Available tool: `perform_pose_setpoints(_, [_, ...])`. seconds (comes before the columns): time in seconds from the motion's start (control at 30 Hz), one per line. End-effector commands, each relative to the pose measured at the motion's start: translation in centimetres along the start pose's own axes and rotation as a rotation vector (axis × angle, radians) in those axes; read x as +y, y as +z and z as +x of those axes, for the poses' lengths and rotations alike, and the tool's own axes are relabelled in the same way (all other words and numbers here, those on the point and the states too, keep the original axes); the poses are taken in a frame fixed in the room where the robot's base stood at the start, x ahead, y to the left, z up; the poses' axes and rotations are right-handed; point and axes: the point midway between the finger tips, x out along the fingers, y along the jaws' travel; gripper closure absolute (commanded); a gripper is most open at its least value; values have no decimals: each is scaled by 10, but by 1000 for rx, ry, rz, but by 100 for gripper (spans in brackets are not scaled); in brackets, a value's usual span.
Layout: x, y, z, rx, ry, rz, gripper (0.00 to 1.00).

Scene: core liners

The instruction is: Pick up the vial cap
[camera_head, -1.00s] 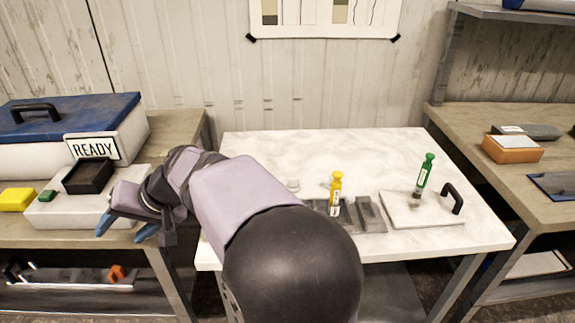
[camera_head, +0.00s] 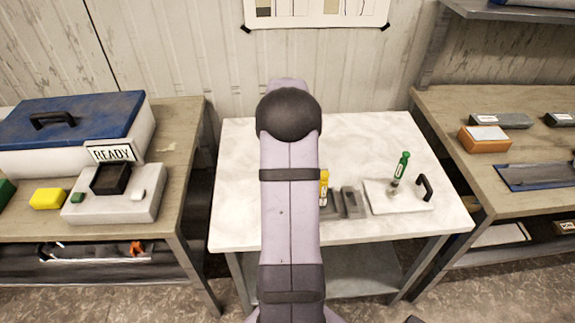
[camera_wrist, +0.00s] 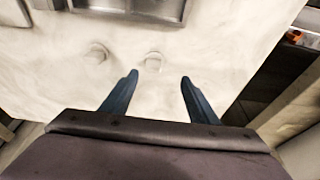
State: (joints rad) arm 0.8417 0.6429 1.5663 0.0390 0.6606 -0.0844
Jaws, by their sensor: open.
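Two small pale round pieces, which look like vial caps, lie on the white marble table in the wrist view: a left cap (camera_wrist: 97,54) and a right cap (camera_wrist: 153,61). My gripper (camera_wrist: 159,77) is open and empty. In the picture its fingertips are just below the right cap, which shows nearer the left finger. I cannot tell its height above the table. The head view hides both caps and my gripper behind my arm. A yellow vial (camera_head: 324,187), partly hidden by my arm, and a tilted green vial (camera_head: 400,168) stand on the right.
A grey rack (camera_head: 350,203) is beside the yellow vial; a grey rack edge (camera_wrist: 122,9) tops the wrist view. A white board with a black handle (camera_head: 425,187) lies right.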

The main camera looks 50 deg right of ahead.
Motion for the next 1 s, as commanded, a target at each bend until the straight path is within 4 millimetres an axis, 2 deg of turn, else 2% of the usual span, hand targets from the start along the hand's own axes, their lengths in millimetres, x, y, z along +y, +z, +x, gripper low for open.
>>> perform_pose_setpoints(0.1, [7, 0, 2, -3, 11, 0, 46])
perform_pose_setpoints(0.5, [7, 0, 22, -3, 9, -1, 46])
perform_pose_setpoints(0.73, [8, 0, 27, -4, 9, 0, 46])
perform_pose_setpoints(1.0, [14, 0, 53, -5, 8, 0, 46])
